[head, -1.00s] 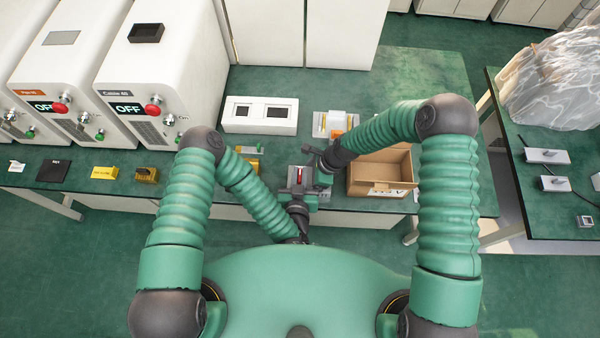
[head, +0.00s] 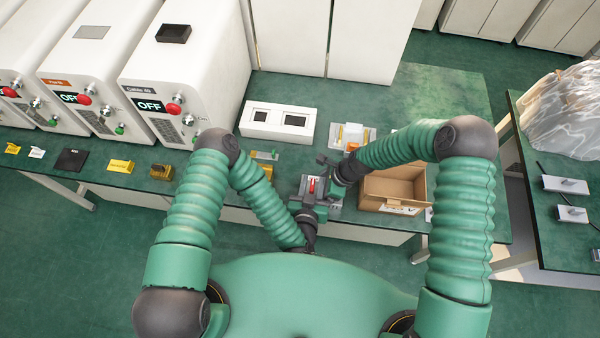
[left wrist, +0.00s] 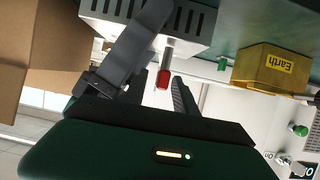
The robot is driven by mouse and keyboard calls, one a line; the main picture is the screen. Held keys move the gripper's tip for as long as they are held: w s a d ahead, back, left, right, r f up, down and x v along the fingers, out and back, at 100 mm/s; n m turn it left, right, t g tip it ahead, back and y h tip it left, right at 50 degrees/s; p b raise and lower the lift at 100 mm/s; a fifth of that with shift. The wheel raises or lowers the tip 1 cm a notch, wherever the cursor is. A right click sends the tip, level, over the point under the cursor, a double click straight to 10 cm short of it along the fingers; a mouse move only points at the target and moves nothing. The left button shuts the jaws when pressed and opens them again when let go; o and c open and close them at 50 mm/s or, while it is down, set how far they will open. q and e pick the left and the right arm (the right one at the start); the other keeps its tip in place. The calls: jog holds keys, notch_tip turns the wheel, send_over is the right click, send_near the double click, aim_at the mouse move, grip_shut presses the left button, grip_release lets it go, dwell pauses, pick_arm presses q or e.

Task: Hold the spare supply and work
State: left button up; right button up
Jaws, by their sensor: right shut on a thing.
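A grey supply box (head: 338,205) with a red-tipped lever (head: 312,184) stands at the bench's front edge, in the middle of the head view. In the left wrist view the vented box (left wrist: 200,22) is at the top, and the red tip (left wrist: 162,80) shows between my left gripper's fingers (left wrist: 150,95). They look apart; contact is unclear. My left gripper (head: 311,197) is in front of the box in the head view. My right gripper (head: 325,163) is shut at the box's far side; its fingertips are hard to make out. A grey bar (left wrist: 138,48) crosses before the box.
An open cardboard carton (head: 393,190) stands right of the box. A yellow "Earth" block (left wrist: 272,70) is beside it in the wrist view. A white two-window unit (head: 278,122) and a tray with orange parts (head: 352,138) lie behind. White "OFF" cabinets (head: 185,60) stand left.

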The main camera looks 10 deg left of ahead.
pick_arm(q)
jog(key=m+h, duration=0.1)
jog(key=h, duration=0.1)
jog(key=m+h, duration=0.2)
jog(key=m+g+h, duration=0.1)
jog(key=m, duration=0.1)
jog(key=shift+w+a+h, duration=0.1)
jog(key=shift+a+h, duration=0.15)
jog(key=shift+h, duration=0.15)
jog(key=m+g+h, duration=0.2)
jog(key=shift+m+h, duration=0.3)
jog(key=shift+m, duration=0.1)
jog(key=shift+a+m+g+h, duration=0.2)
jog(key=shift+m+g+h, duration=0.2)
jog(key=shift+m+g, duration=0.15)
jog(key=v, duration=1.2)
jog(key=w+a+f+n+g+y, duration=0.1)
jog(key=w+n+y, duration=0.1)
jog(key=w+n, duration=0.2)
jog(key=w+a+f+n+g+y, duration=0.1)
jog(key=w+a+n+g+y, duration=0.1)
jog(key=w+n+y, duration=0.1)
jog(key=w+a+f+n+g+y, duration=0.1)
jog(key=w+a+n+g+y, duration=0.1)
jog(key=w, duration=0.4)
jog(key=shift+w+a+n+y, duration=0.15)
jog(key=shift+n+y, duration=0.55)
jog(key=shift+n, duration=0.65)
